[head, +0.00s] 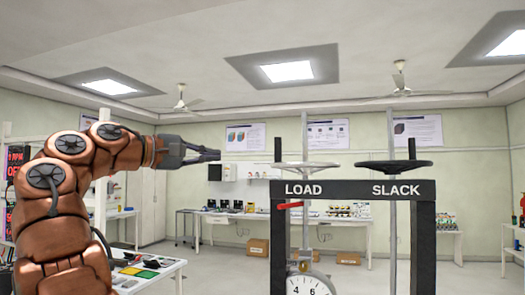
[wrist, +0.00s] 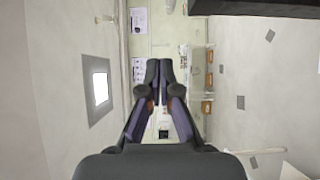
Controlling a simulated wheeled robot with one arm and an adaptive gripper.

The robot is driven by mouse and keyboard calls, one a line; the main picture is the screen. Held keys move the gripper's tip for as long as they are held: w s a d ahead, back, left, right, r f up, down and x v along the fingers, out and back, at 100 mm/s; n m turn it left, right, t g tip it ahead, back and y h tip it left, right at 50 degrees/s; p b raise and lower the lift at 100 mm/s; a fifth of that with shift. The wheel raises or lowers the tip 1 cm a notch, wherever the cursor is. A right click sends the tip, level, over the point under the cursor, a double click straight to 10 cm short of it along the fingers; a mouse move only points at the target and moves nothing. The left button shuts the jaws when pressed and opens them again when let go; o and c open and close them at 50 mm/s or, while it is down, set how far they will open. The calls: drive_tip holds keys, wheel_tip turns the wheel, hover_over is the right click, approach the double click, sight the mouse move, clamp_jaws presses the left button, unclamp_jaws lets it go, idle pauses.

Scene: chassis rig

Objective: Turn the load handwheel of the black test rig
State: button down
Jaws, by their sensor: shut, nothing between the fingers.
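The black test rig (head: 340,190) stands right of centre in the head view, with LOAD and SLACK printed on its top beam. The load handwheel (head: 305,166) is a pale grey wheel on a vertical screw above the LOAD label, with an upright dark knob on its left rim. The slack handwheel (head: 393,167) is black, with its knob at the right. My gripper (head: 218,155) is shut and empty, left of the load handwheel and apart from it, slightly higher in the picture. In the wrist view my gripper (wrist: 160,65) has its fingers together. No handwheel is recognisable there.
A dial gauge (head: 310,284) hangs below the load screw, with a red piece (head: 290,206) under the beam. A table (head: 150,275) with coloured items is at the lower left. Benches and boxes stand along the back wall. The space between gripper and handwheel looks clear.

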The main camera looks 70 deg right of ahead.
drive_tip(key=s+d+b, duration=0.1)
drive_tip(key=s+d, duration=0.6)
drive_tip(key=s, duration=0.3)
drive_tip(key=shift+r+m+g+b, duration=0.3)
drive_tip(key=shift+r, duration=0.1)
drive_tip(key=shift+s+d+r+b, duration=0.15)
drive_tip(key=shift+d+r+b, duration=0.1)
drive_tip(key=shift+b, duration=0.2)
idle(0.4)
